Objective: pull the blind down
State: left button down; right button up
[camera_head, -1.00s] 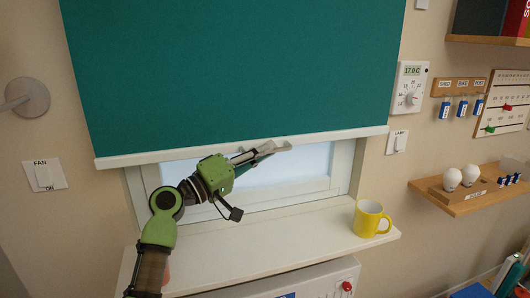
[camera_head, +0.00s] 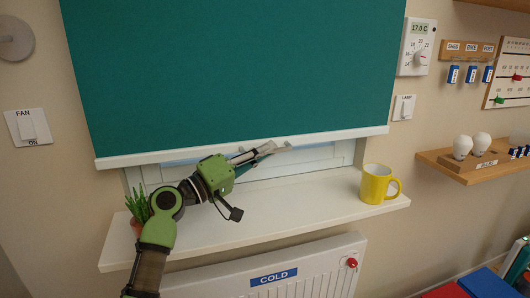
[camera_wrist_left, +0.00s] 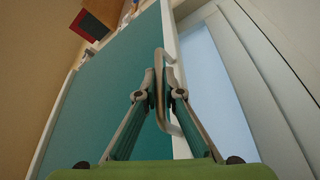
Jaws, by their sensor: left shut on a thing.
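The teal blind (camera_head: 240,70) hangs over the window, with a white bottom bar (camera_head: 150,160) along its lower edge. A strip of window pane and frame (camera_head: 315,157) shows between the bar and the sill. My left gripper (camera_head: 277,147) is at the bar, right of its middle. In the left wrist view its fingers (camera_wrist_left: 165,82) are shut on a pale loop handle (camera_wrist_left: 159,108) on the bar, with the blind (camera_wrist_left: 95,95) to the left and the window pane (camera_wrist_left: 215,90) to the right. My right gripper is in neither view.
The white sill (camera_head: 290,200) holds a yellow mug (camera_head: 375,184) at right and a potted plant (camera_head: 137,205) behind my left arm. A radiator (camera_head: 310,270) stands below.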

pick_arm(q)
jog(key=c, duration=2.2)
grip_release()
jog(key=shift+o, duration=0.2)
jog(key=v, duration=0.7)
jog(key=shift+a, duration=0.25)
jog(key=shift+s+f, duration=0.1)
jog(key=shift+s, duration=0.05)
